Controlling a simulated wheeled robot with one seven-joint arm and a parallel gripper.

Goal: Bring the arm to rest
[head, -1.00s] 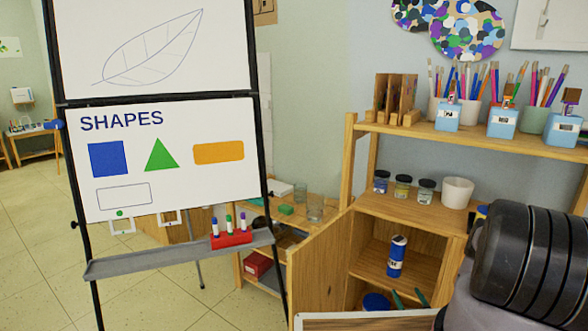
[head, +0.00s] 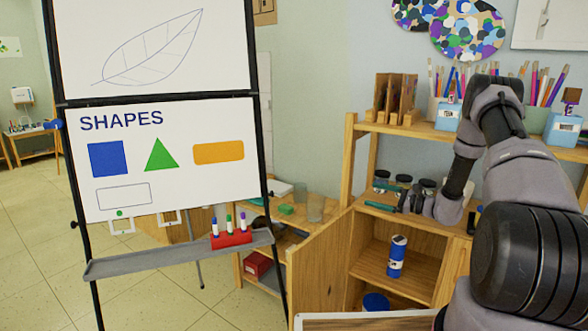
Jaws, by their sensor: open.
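My gripper (head: 386,197) is open, with its teal fingers pointing left in front of the jars on the shelf unit's middle shelf. Nothing shows between the fingers. My arm (head: 530,170) rises from the lower right, bends near the top shelf and comes down to the gripper. It covers part of the shelf unit and some brush pots. I cannot tell whether the gripper touches the shelf or the jars.
A blue bottle (head: 396,257) stands in the open cabinet, with a blue lid (head: 376,302) lower down. The wooden door (head: 320,265) hangs open. Jars (head: 381,178) stand behind my gripper.

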